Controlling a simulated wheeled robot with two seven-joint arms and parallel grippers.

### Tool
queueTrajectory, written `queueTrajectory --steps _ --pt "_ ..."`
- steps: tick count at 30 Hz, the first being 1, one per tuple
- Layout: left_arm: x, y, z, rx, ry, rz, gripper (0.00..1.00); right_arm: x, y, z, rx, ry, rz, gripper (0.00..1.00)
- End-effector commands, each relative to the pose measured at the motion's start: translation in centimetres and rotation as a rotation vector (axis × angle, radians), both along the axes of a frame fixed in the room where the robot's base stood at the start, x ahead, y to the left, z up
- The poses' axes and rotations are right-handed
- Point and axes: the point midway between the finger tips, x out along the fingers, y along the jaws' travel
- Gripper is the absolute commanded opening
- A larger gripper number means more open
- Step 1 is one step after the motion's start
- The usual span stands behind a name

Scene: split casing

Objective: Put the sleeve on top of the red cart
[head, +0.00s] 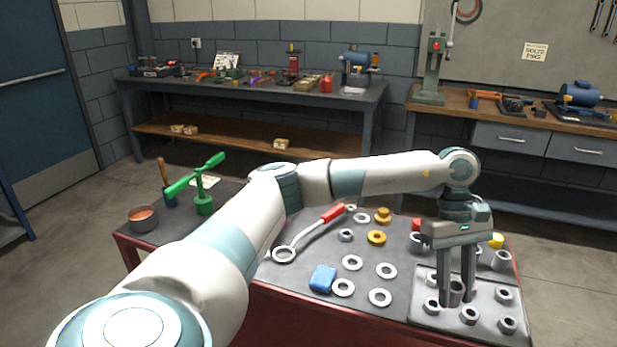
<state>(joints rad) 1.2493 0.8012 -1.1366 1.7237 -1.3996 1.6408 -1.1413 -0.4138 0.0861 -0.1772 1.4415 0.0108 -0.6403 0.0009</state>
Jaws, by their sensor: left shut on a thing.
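The red cart (400,331) is in the foreground of the head view, with a dark grey top and red sides. My left gripper (457,299) points down over the tray at the cart's right end. It is shut on a small grey hollow cylinder, which looks like the sleeve (457,289). The fingers hide its sides, and I cannot tell whether it touches the tray. My right gripper is not in view.
A grey tray (420,319) with several nuts lies under the gripper. A similar grey cylinder (502,260) stands behind it. Washers, a blue block (323,279), a red-handled wrench (310,231) and a green tool (203,193) occupy the cart. Bare top shows between washers and tray.

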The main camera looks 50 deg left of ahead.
Motion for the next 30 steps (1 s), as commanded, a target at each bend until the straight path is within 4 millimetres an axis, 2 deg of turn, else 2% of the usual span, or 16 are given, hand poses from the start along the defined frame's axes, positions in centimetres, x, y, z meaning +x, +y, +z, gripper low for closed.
queueTrajectory --steps 6,18,24,30 --pt "2.9 1.5 1.3 -0.001 -0.001 0.451 0.02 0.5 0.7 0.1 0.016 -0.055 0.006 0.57" --pt "7.8 5.1 3.9 -0.002 -0.002 1.197 0.02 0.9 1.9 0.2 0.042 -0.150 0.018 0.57" --pt "9.3 6.7 4.8 -0.002 -0.001 1.447 0.02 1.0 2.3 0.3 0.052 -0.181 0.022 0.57" --pt "9.9 7.4 5.1 -0.001 0.000 1.547 0.02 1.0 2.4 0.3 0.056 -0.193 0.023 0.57"
